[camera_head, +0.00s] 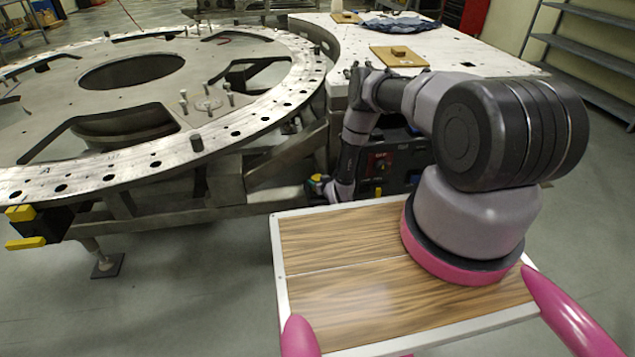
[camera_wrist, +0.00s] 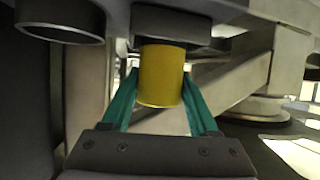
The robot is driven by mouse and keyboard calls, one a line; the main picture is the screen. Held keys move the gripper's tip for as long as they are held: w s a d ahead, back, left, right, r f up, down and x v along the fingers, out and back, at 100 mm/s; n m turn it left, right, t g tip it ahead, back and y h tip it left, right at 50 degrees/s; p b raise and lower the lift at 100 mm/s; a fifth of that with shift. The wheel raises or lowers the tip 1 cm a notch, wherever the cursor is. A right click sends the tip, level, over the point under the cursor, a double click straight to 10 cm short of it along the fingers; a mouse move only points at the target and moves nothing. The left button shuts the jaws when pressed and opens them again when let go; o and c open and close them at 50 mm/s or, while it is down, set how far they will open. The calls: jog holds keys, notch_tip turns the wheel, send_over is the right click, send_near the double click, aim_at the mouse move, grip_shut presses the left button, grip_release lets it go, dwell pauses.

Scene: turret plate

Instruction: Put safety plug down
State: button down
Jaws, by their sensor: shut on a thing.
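The yellow cylindrical safety plug (camera_wrist: 161,82) is upright between the teal fingers of my gripper (camera_wrist: 159,78) in the wrist view. My gripper is shut on it. A dark round part (camera_wrist: 172,22) sits directly above the yellow cylinder; I cannot tell whether it belongs to the plug or to the structure. In the head view my gripper (camera_head: 318,188) is low beside the turret plate's frame, left of my forearm, with a small bit of yellow and green showing. The plug's top end is hidden.
The large round turret plate (camera_head: 232,130) stands on a metal frame at the left. A dark open tube (camera_wrist: 60,25) hangs close to the gripper's left. A dark box with a red part (camera_head: 385,165) stands behind my arm. A white table (camera_head: 460,58) lies beyond.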

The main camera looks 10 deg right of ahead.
jog(key=shift+f, duration=0.15)
jog(key=shift+c, duration=0.8)
grip_release()
